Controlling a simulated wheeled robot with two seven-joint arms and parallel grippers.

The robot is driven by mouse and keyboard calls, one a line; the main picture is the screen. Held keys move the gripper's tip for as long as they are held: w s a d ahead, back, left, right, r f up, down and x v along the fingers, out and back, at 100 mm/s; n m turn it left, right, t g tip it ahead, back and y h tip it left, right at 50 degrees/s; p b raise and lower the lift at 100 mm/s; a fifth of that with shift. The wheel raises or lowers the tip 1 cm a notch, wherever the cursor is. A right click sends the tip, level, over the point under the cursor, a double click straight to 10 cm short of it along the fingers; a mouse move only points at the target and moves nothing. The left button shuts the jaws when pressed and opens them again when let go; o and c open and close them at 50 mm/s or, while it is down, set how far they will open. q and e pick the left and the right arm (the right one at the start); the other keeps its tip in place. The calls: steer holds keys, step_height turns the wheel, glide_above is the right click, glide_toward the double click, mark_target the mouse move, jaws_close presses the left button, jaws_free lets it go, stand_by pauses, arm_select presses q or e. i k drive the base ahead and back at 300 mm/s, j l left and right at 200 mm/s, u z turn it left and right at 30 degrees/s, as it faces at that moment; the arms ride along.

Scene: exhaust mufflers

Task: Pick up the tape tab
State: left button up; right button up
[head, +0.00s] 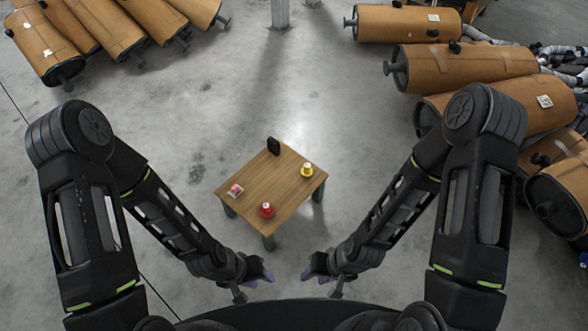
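A small wooden table (262,180) stands on the floor in front of me. At its left corner is a small pink item (236,188) on a pale square base; it may be the tape tab, but it is too small to tell. My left gripper (267,276) and my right gripper (308,274) hang in front of the table's near edge, with purple fingertips. Both are apart from the table and everything on it. The gap between the fingers is too small to judge in either gripper.
On the table also stand a red item (267,210), a yellow item (307,170) and an upright black object (274,146). Large brown mufflers lie at the upper left (107,27) and right (463,66). The grey floor around the table is clear.

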mark_target(236, 190)
steer(key=i+j+z, duration=0.15)
steer(key=j+z, duration=0.75)
steer(key=i+j, duration=0.1)
steer(key=i, duration=0.4)
